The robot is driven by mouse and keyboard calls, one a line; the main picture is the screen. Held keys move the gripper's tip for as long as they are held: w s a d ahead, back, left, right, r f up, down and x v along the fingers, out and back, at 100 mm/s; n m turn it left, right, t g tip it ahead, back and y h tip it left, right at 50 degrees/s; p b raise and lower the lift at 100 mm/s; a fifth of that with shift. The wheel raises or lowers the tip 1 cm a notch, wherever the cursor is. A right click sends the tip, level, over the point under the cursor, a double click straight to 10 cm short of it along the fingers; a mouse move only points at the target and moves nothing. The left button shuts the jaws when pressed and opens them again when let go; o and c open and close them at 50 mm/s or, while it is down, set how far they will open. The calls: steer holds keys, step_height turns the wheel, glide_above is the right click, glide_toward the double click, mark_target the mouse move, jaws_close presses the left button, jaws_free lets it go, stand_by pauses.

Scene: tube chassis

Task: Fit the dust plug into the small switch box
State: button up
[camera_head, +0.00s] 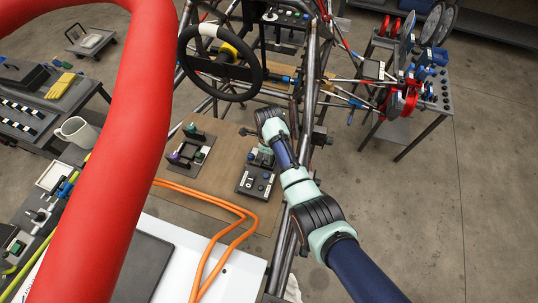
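A small dark box with several round knobs or sockets (256,183), likely the small switch box, lies on the brown board below the steering wheel. My arm comes in from the lower right and reaches over the board.
A grey fixture with green and purple pieces (188,153) stands left on the brown board (222,150). Orange hoses (228,208) curve in front. Chassis tubes (312,75) and a steering wheel (221,62) surround the board. A thick red tube (110,150) blocks the left foreground.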

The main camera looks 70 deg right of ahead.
steer(key=o, duration=0.3)
steer(key=shift+o, duration=0.2)
steer(key=shift+r, duration=0.1)
step_height(320, 180, up, 12)
steer(key=p, duration=0.4)
steer(key=shift+r, duration=0.1)
